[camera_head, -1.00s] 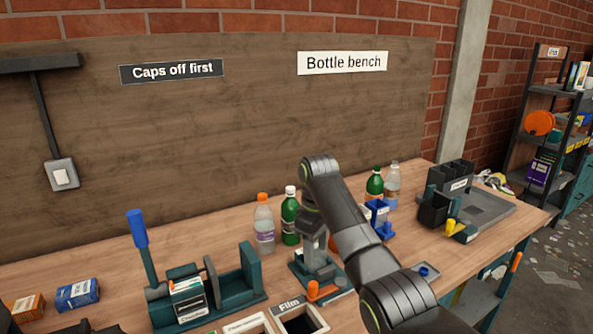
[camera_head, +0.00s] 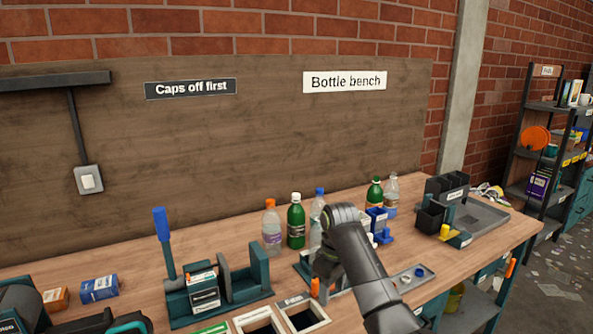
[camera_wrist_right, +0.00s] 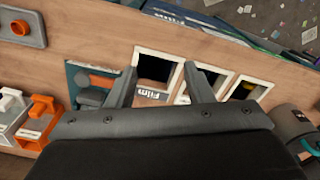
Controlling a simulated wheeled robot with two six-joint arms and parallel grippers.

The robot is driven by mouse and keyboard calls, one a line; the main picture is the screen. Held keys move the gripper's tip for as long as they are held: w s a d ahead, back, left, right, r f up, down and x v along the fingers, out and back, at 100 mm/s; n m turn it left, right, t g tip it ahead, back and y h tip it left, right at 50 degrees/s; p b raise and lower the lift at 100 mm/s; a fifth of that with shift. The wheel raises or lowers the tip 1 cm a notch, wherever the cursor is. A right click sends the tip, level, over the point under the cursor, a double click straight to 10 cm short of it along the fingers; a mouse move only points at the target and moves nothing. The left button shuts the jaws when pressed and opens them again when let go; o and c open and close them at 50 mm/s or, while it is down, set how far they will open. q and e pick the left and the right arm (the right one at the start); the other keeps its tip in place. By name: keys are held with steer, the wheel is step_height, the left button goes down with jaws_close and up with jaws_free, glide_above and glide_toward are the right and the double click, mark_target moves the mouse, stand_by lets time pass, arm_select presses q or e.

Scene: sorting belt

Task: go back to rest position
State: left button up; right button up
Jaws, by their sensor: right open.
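My right arm comes in from the lower right in the head view, bent over the bench. Its gripper (camera_head: 326,272) points down near the front of the bench, partly hidden by my own arm. In the right wrist view the two grey fingers (camera_wrist_right: 158,70) are apart with nothing between them. They are above the bench front, over the bin labelled Film (camera_wrist_right: 160,57). Parts of what looks like my left arm show at the lower left of the head view; its fingers do not show.
Several bottles, including an orange-capped one (camera_head: 271,228) and a green one (camera_head: 296,222), stand behind my right arm. A teal fixture with a blue-handled lever (camera_head: 162,240) stands left. A grey tray (camera_head: 482,218) lies right. A small cap tray (camera_head: 406,283) is near the front edge.

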steer(key=s+d+f+m+t, duration=0.1)
steer(key=s+d+f+m, duration=0.2)
steer(key=s+d+f, duration=0.55)
steer(key=s+d+f+m+t, duration=0.1)
steer(key=s+d+f+m, duration=0.2)
steer(key=s+d+f, duration=0.55)
steer(key=s+d+r+m+t+h, duration=0.1)
steer(key=s+d+m, duration=0.15)
steer(key=s, duration=1.15)
steer(key=s+d+m+t+h, duration=0.1)
steer(key=s+d+m, duration=0.15)
steer(key=s, duration=1.05)
step_height(320, 180, down, 23)
steer(key=d+g, duration=0.2)
steer(key=s+a+f+g, duration=0.1)
steer(key=s+f, duration=1.4)
steer(key=f, duration=0.2)
steer(key=shift+s+a+f+n+y, duration=0.15)
steer(key=shift+a+n+y, duration=0.2)
steer(key=shift+n+y, duration=0.05)
